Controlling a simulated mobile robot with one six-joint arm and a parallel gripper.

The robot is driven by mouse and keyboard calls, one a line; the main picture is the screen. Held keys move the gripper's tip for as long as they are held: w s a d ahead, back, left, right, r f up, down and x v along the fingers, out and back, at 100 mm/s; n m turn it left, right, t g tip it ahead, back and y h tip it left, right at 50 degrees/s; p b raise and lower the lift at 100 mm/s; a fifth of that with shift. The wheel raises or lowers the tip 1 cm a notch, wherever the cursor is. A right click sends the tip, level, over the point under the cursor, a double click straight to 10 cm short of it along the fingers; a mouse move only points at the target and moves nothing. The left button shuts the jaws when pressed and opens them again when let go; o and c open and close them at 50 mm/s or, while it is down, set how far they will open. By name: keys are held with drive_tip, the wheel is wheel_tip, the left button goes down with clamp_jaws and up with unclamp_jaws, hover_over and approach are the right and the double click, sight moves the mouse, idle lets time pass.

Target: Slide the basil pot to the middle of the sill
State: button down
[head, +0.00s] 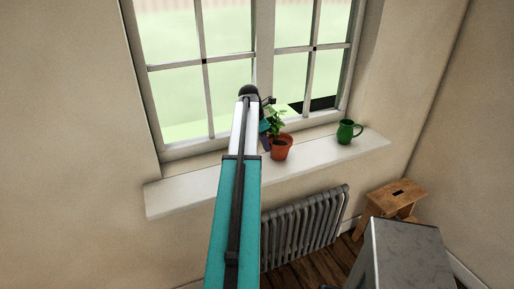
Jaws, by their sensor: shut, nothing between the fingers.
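The basil pot (282,150) is a terracotta pot with a green leafy plant. It stands upright on the white sill (182,193), a little right of the sill's middle as seen in the head view. My gripper (266,143) is low beside the pot, at its left side, partly hidden behind my arm. It is shut with nothing in it. I cannot tell whether it touches the pot.
A green mug (347,131) stands on the sill to the right of the pot. The window (263,60) is behind the sill. Below are a grey radiator (305,226), a wooden stool (393,197) and a grey metal-topped block (405,255). The sill's left part is bare.

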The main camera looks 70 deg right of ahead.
idle(0.4)
drive_tip(key=shift+w+a+r+p, duration=0.15)
drive_tip(key=shift+w+a+p, duration=0.5)
drive_tip(key=shift+w+a, duration=0.7)
drive_tip(key=shift+w+r+b, duration=0.1)
drive_tip(key=shift+w+b, duration=0.2)
drive_tip(key=b+v, duration=0.3)
drive_tip(key=v, duration=0.6)
drive_tip(key=shift+r, duration=0.3)
drive_tip(key=shift+s, duration=0.1)
